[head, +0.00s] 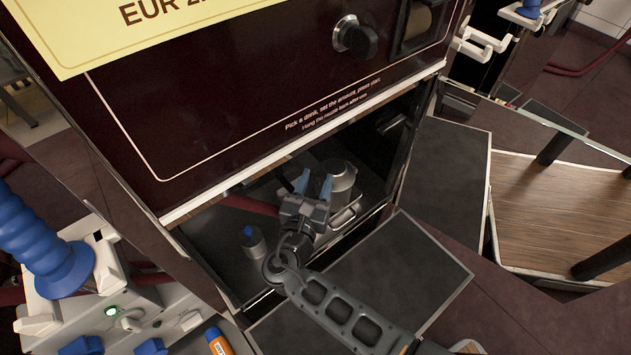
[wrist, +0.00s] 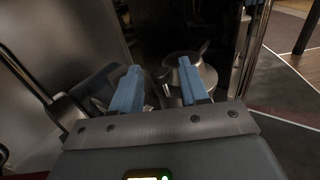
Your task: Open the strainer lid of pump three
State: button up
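A metal cylinder with a round top, which looks like the strainer (head: 342,176), stands inside the open lower bay of the dark maroon pump cabinet. In the wrist view its round lid (wrist: 182,62) shows just beyond the right finger, with a small lever on it. The lid looks seated on top, but the fingers partly hide the body. My gripper (head: 316,177) is inside the bay, just left of the cylinder. I cannot tell whether anything is touched. No pump number is readable.
A smaller metal cylinder with a blue top (head: 253,243) stands lower left in the bay. A dark flat panel (head: 405,275) lies in front. A white unit with a blue ribbed hose (head: 35,235) stands left.

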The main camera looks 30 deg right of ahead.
grip_shut()
dwell(0.3)
